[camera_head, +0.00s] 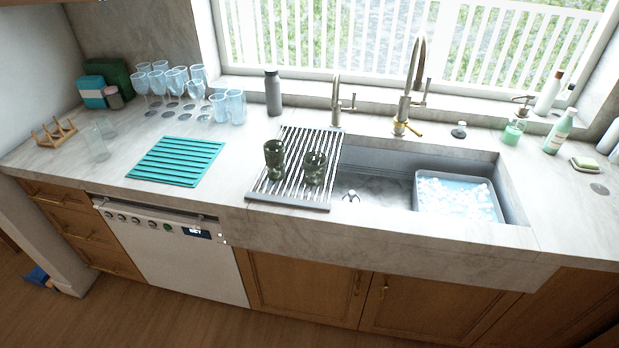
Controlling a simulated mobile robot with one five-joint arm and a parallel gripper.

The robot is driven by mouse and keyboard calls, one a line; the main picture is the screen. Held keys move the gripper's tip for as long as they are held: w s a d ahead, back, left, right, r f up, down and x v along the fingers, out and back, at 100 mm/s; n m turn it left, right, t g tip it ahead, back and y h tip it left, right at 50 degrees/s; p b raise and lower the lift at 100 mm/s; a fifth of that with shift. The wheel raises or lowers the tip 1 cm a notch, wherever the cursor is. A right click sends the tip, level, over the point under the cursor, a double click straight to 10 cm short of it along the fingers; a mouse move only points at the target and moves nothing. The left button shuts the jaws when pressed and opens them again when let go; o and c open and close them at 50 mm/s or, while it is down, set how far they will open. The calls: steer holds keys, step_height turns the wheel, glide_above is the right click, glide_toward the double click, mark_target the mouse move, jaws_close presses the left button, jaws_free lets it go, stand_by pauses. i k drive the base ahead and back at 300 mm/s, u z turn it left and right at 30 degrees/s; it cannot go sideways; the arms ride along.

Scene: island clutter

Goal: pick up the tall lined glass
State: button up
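Several glasses stand on the counter, and I cannot make out for sure which one is the tall lined glass. Two clear straight-sided tumblers stand at the far left, the nearer clear tumbler (96,146) in front of the farther clear tumbler (106,127). Two pale blue tumblers, the left blue tumbler (218,108) and the right blue tumbler (236,107), stand beside a group of stemmed glasses (160,82). Two dark green patterned glasses, the left green glass (274,158) and the right green glass (314,168), stand on the striped rack (270,190). My gripper is not in view.
A teal ribbed mat (177,160) lies bare on the counter. A grey bottle (273,93) stands behind the rack. The sink holds a tub of foamy water (458,213). Faucets (404,110) rise behind it. A wooden peg rack (54,133) sits far left.

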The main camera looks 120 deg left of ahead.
mark_target(273, 150)
steer(key=u, duration=0.35)
steer(key=i, duration=0.2)
steer(key=u, duration=5)
steer(key=i, duration=1.65)
steer(key=z, duration=0.15)
